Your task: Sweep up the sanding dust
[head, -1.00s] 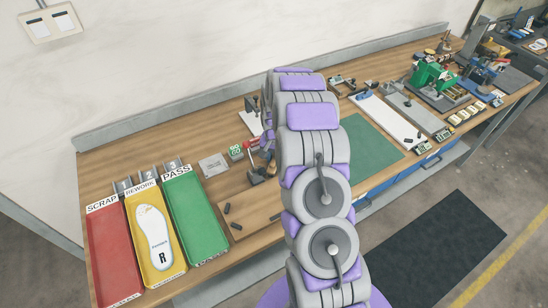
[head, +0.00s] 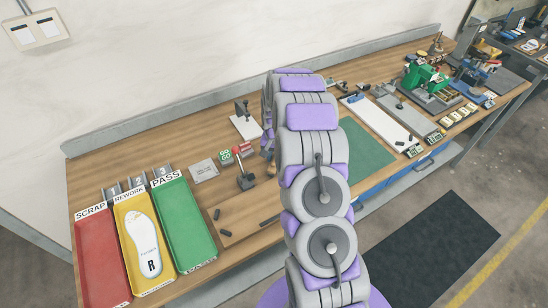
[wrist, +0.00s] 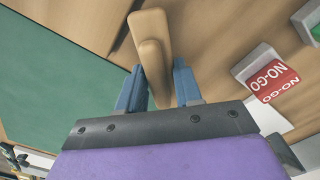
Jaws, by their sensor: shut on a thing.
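My gripper (wrist: 158,84) shows in the wrist view, its two blue fingers shut on a tan wooden handle (wrist: 150,42). The handle sticks out past the fingertips; whether bristles are attached cannot be seen. In the head view my own arm hides the gripper and what it holds. No sanding dust can be made out in either current view. The wooden bench (head: 110,163) runs along the wall. Below the gripper, the wrist view shows bare wood between a green mat (wrist: 55,85) and a block with a red NO-GO label (wrist: 270,78).
Red (head: 100,265), yellow (head: 128,215) and green (head: 182,222) trays stand at the bench's left end; an insole (head: 146,245) lies in the yellow one. A lever tool (head: 246,180) stands left of my arm. A green machine (head: 420,78) and other tools crowd the right.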

